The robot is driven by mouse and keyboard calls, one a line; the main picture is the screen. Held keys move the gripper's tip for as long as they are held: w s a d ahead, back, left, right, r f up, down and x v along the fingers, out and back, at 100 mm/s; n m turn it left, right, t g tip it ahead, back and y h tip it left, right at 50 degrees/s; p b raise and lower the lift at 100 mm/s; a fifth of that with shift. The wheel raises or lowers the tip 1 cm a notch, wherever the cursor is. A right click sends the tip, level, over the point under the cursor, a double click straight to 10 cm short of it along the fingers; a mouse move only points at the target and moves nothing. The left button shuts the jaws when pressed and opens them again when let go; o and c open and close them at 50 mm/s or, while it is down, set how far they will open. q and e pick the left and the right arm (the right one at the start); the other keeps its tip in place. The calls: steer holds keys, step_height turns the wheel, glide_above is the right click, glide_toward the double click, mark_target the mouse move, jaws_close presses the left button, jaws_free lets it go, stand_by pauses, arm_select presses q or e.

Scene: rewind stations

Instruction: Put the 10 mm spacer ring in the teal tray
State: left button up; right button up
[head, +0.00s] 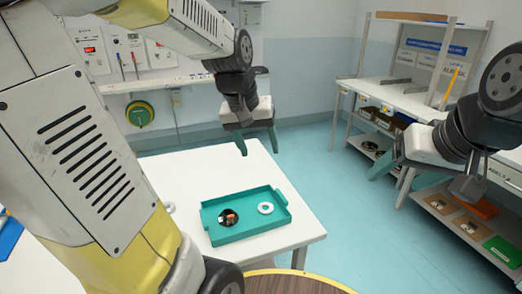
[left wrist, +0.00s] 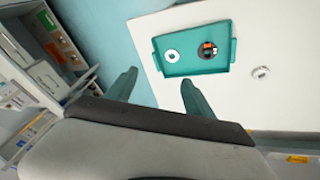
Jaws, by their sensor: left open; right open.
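The teal tray (head: 252,229) stands on the white table; it also shows in the left wrist view (left wrist: 184,67). In it lie a white ring (head: 265,208) and a round black item (head: 227,217) with orange and white parts. A second pale ring (left wrist: 261,72) lies flat on the table outside the tray; in the head view (head: 168,207) my left arm partly hides it. I cannot read which ring is 10 mm. My left gripper (head: 259,149) is open and empty above the table, beyond the tray. My right gripper (head: 405,172) is open and empty, off to the right.
A shelved bench (head: 400,98) with bins stands at the back right. A wall rail (head: 165,82) with tools and a green reel (head: 140,113) is behind the table. The white table (head: 180,170) is clear behind the tray. A blue item (head: 9,236) lies at far left.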

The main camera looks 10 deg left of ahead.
arm_select(q)
steer(key=s+r+m+t, duration=0.2)
steer(key=s+r, duration=0.1)
steer(key=s, duration=0.8)
steer(key=shift+d+r, duration=0.35)
steer(key=shift+d, duration=0.05)
stand_by(0.3)
